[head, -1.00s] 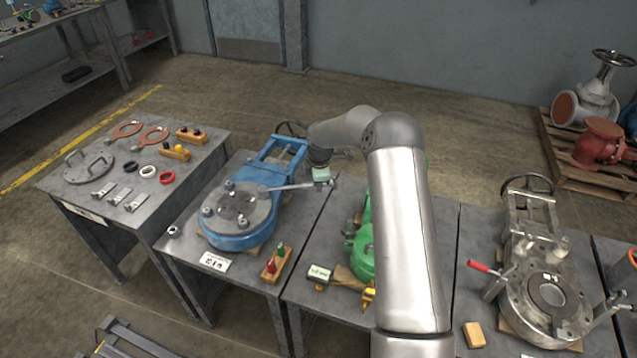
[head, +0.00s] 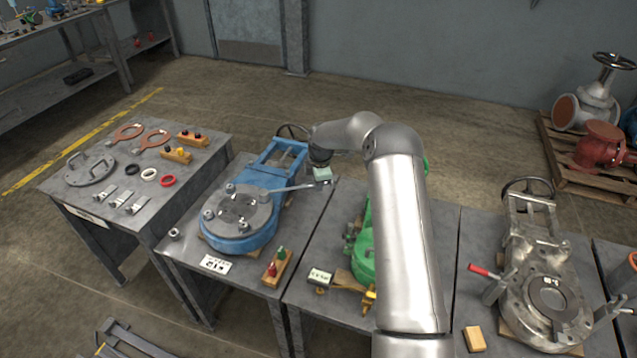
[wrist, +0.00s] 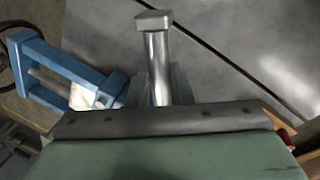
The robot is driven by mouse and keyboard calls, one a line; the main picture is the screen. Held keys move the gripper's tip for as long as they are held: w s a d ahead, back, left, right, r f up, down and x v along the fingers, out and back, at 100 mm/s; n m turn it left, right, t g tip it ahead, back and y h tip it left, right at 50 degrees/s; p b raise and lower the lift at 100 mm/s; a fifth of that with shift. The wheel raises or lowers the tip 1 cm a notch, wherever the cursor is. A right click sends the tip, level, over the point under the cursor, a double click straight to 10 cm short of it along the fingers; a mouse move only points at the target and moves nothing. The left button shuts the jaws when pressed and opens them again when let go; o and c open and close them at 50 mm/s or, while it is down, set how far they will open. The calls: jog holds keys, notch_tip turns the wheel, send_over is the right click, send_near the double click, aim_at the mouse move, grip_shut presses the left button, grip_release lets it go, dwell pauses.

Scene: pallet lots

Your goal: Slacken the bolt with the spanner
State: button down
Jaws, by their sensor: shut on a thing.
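The spanner (head: 292,187) is a thin grey metal bar. It runs from the right-hand side of the round bolted cover (head: 238,208) on the blue valve (head: 262,178) out to my gripper (head: 322,177). My gripper is shut on the spanner's outer end, above the table. In the wrist view, a bright bar of the spanner (wrist: 157,65) sticks out beyond the gripper's dark edge and ends in a blunt, wider tip. The bolt (head: 263,191) at the cover's right is where the spanner's far end lies. How the jaw sits on it is too small to tell.
A wooden block with red and green pegs (head: 277,268) stands in front of the blue valve. A loose nut (head: 175,234) lies at the table's left corner. A green valve (head: 362,258) is partly hidden behind my arm. The left table (head: 75,202) holds rings and a round cover.

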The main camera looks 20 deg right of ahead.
jog(key=shift+w, duration=0.2)
dwell(0.3)
jog(key=shift+s, duration=0.25)
jog(key=shift+s, duration=0.35)
jog(key=shift+r+b, duration=0.45)
jog(key=shift+r, duration=0.2)
dwell(2.5)
jog(key=shift+r, duration=0.15)
jog(key=shift+r+p, duration=1.05)
jog(key=shift+r, duration=0.85)
jog(key=shift+d, duration=0.1)
